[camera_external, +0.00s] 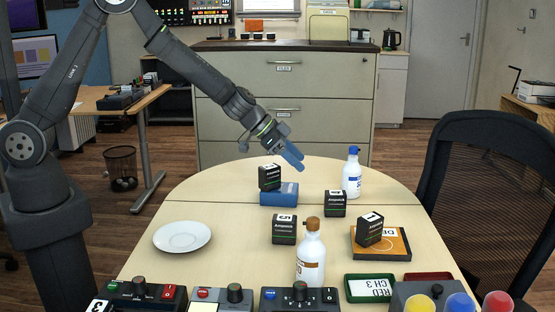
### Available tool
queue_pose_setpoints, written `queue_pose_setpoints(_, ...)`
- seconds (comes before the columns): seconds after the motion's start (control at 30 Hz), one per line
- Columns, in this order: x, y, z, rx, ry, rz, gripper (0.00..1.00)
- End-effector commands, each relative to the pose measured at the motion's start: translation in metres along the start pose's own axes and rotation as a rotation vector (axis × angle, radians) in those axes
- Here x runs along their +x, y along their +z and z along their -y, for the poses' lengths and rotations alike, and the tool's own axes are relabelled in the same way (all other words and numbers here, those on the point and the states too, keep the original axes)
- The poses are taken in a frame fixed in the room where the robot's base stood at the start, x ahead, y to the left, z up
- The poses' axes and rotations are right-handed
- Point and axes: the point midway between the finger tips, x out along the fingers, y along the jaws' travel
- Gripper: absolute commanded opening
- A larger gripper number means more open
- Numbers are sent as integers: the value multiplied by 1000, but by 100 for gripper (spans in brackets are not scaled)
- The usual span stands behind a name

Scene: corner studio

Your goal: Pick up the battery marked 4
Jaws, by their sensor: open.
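Several black box-shaped batteries with white labels stand on the table. One battery (270,178) sits on a blue block (279,194). A second battery (335,204) stands to the right of the block. A third battery (284,230), whose top mark looks like a 5, stands nearer the front. A fourth battery (370,230), perhaps marked 1, sits tilted in view on an orange and black board (396,252). I cannot tell for sure which one bears a 4. My gripper (293,159) is open and empty, above the table's back part, just up and right of the battery on the block.
A blue-capped white bottle (352,175) stands at the back right, and a brown-capped bottle (311,258) at the front. A white plate (182,236) lies at the left. Control boxes (300,298) line the front edge. A black chair (490,190) is at the right.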

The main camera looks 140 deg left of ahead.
Motion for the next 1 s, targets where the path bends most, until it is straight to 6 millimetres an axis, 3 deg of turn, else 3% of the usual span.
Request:
queue_pose_setpoints(0.23, 13, 16, 7, -6, -40, 13, 60)
queue_pose_setpoints(0.8, 105, 16, 10, -5, -38, 12, 60)
queue_pose_setpoints(1.0, 120, 16, 11, -6, -38, 12, 60)
